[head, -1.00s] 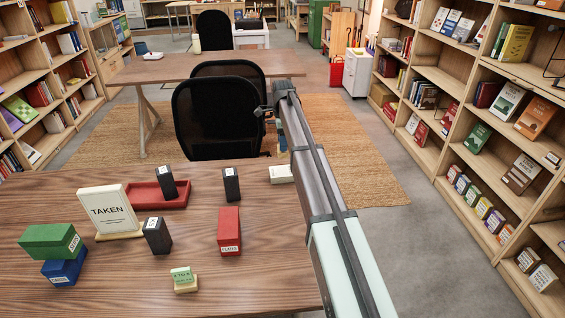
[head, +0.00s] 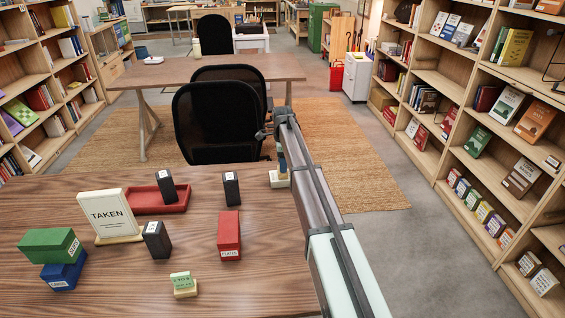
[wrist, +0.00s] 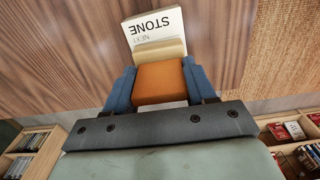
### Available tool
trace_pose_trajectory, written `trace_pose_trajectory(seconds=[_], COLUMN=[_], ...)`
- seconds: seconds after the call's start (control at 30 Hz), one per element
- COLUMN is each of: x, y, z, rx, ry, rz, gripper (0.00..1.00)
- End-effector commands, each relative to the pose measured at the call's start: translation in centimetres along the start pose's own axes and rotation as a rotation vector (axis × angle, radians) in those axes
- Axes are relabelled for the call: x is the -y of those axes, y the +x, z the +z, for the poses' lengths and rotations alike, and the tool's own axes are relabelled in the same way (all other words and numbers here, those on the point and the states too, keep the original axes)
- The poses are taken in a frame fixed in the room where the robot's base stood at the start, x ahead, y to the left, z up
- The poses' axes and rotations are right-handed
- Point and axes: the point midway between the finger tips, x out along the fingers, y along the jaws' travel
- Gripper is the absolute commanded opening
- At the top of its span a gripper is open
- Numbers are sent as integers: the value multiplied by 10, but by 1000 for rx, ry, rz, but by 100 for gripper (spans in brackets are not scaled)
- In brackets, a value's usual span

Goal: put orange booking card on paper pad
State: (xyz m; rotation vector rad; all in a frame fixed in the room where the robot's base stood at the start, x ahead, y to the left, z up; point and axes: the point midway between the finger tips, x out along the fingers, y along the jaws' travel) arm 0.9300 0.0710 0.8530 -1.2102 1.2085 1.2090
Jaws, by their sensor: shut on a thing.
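My gripper (wrist: 160,90) has blue fingers, shut on the orange booking card (wrist: 160,82), which looks like a thick orange block in the wrist view. Just beyond it is a white printed piece (wrist: 155,27) reading "STONE" and "NEXT", with a cream strip between it and the orange card. A small white thing (head: 278,179) lies near the far right of the table in the head view, partly behind my arm, with my fingers right at it. I cannot tell which of these is the paper pad, or whether the card touches it. The card is hidden in the head view.
On the wooden table (head: 120,290) stand a red box (head: 229,236), dark blocks (head: 157,238), a red tray (head: 146,207), a TAKEN sign (head: 108,213), a green box (head: 50,245) on a blue one (head: 64,273), and a small green-topped block (head: 183,284). A black chair (head: 222,125) stands behind.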

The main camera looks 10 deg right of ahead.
Motion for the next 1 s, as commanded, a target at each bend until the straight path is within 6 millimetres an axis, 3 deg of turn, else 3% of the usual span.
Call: trace_pose_trajectory(seconds=[0.07, 0.1, 0.33, 0.67, 0.83, 1.0], x=[0, 0, 0, 0, 1, 1], y=[2, 2, 2, -1, -19, -50], z=[0, 0, 0, 0, 0, 0], rx=[0, 0, 0, 0, 0, 0], ry=[0, 0, 0, 0, 0, 0], rz=[0, 0, 0, 0, -1, -2], gripper=[6, 57, 79, 80, 80, 80])
